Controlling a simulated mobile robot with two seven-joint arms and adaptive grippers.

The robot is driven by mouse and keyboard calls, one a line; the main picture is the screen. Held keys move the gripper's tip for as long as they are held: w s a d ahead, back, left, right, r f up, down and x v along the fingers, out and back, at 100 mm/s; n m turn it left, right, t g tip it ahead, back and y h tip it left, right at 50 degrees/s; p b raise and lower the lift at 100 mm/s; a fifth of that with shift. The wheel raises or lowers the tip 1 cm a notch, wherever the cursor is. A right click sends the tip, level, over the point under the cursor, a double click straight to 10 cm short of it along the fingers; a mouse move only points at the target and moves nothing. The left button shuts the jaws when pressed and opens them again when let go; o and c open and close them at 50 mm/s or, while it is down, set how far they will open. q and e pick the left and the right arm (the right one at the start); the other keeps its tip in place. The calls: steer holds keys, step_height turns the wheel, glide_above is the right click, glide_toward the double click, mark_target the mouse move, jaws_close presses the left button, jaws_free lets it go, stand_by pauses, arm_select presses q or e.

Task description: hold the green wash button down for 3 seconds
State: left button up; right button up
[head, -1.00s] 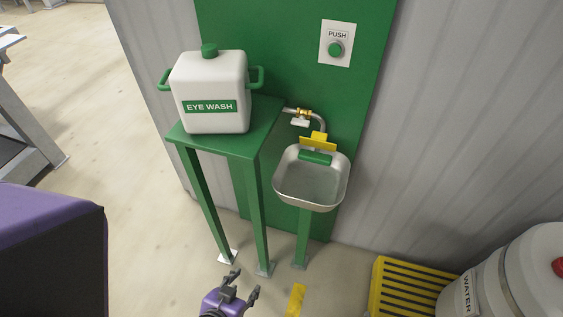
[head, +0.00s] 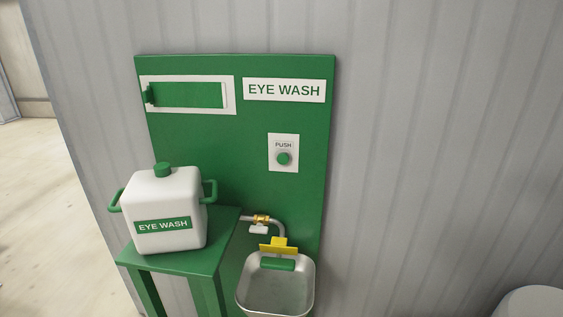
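The green wash button (head: 283,158) is a round knob on a white plate marked PUSH (head: 284,140). The plate is fixed to the green eye wash board (head: 190,135) on the wall, above and slightly right of the tap. Nothing covers the button and nothing touches it. Neither of my grippers is in the head view.
A white EYE WASH container (head: 168,205) with green handles stands on a green stand (head: 190,262) at left. A steel basin (head: 276,291) with a yellow flap (head: 279,246) is below the button. A slider panel (head: 188,95) is upper left. Air before the board is clear.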

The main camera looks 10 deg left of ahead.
arm_select(q)
steer(key=shift+c, duration=0.5)
jaws_close()
steer(key=shift+w, duration=0.1)
stand_by(0.9)
